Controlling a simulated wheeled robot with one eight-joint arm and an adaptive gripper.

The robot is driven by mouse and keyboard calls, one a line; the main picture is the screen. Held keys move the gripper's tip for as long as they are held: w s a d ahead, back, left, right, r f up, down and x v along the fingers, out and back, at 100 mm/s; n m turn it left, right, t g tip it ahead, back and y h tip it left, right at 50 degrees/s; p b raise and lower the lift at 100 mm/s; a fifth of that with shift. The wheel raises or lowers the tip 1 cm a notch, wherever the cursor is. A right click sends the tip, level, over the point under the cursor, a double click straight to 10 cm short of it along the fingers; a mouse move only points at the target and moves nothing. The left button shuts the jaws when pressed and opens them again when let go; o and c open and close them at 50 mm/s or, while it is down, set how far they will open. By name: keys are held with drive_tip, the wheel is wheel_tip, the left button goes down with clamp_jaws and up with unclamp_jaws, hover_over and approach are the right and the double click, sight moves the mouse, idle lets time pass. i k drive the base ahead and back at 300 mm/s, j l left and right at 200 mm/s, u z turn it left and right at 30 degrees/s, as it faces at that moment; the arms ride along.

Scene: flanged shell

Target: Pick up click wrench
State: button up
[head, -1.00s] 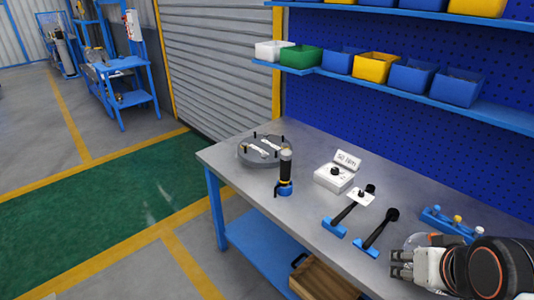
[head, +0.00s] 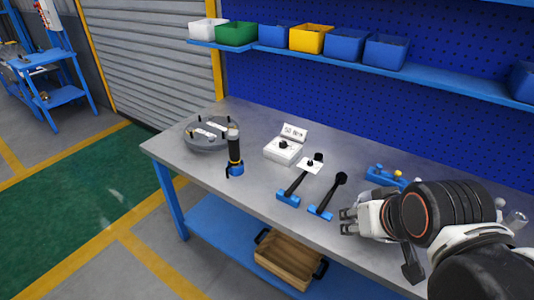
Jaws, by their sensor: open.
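Two black-handled wrench-like tools lie side by side on the grey workbench (head: 250,197), each with a blue piece at its near end. The left tool (head: 296,186) has a white tag near its far end. The right tool (head: 328,195) shows no tag. I cannot tell for certain which is the click wrench. My gripper (head: 346,221) is open and empty, near the bench's front edge, just right of and nearer than the right tool. It appears apart from both tools.
A grey flanged shell (head: 205,146) with studs sits at the bench's left. Beside it stands a black tool (head: 234,150) with a blue base. A white box (head: 282,152) with a dial is behind the wrenches. A blue holder (head: 383,176) stands behind my gripper. Bins line the shelf above.

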sight(318, 159)
drive_tip(key=i+j+z, duration=0.4)
drive_tip(key=j+z, duration=0.15)
drive_tip(key=i+j+z, duration=0.15)
drive_tip(key=j+z, duration=0.15)
drive_tip(key=i+j+z, duration=0.1)
drive_tip(key=j+z, duration=0.2)
drive_tip(key=j, duration=0.2)
